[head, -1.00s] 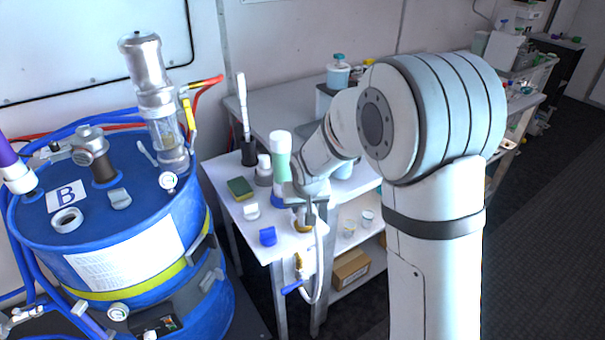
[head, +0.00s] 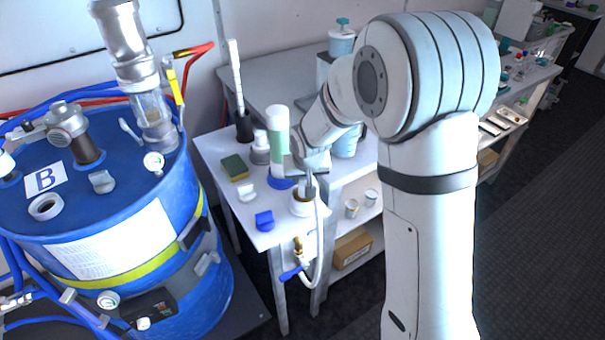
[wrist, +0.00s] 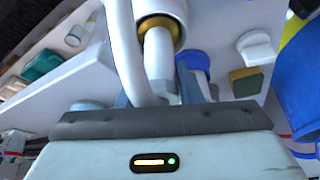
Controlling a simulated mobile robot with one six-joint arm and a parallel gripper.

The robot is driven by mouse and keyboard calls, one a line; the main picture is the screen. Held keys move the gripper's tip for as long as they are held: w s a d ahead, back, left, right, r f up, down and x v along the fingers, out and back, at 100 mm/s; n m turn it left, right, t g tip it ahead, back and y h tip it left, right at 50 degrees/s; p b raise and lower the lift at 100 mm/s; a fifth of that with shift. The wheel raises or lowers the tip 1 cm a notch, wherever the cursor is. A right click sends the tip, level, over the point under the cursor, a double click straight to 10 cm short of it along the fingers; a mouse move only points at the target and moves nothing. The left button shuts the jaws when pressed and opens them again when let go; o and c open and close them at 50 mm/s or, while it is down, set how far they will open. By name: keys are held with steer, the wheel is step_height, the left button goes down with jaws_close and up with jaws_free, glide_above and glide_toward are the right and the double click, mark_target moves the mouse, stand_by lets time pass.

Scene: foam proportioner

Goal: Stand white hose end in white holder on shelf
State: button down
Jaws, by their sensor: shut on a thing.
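My gripper (head: 309,180) is shut on the white hose end (wrist: 160,52), near the front corner of the white shelf (head: 232,160). The hose end points at the mouth of the white holder (head: 301,207), a round cup with a brownish-gold inside. In the wrist view, the tip overlaps the gold ring of the holder (wrist: 178,30). I cannot tell how deep the tip sits. The white hose (head: 319,235) loops from my gripper down past the shelf's front edge to a brass fitting with a blue handle (head: 291,273).
A large blue drum (head: 150,262) is at the left. A cardboard box (head: 352,250) sits below.

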steer(key=shift+f, duration=0.85)
steer(key=shift+s+b, duration=0.15)
steer(key=shift+b, duration=0.6)
stand_by(0.4)
steer(key=shift+f+b, duration=0.5)
steer(key=c, duration=1.3)
jaws_free()
steer(key=p+v, duration=0.5)
steer(key=v, duration=0.6)
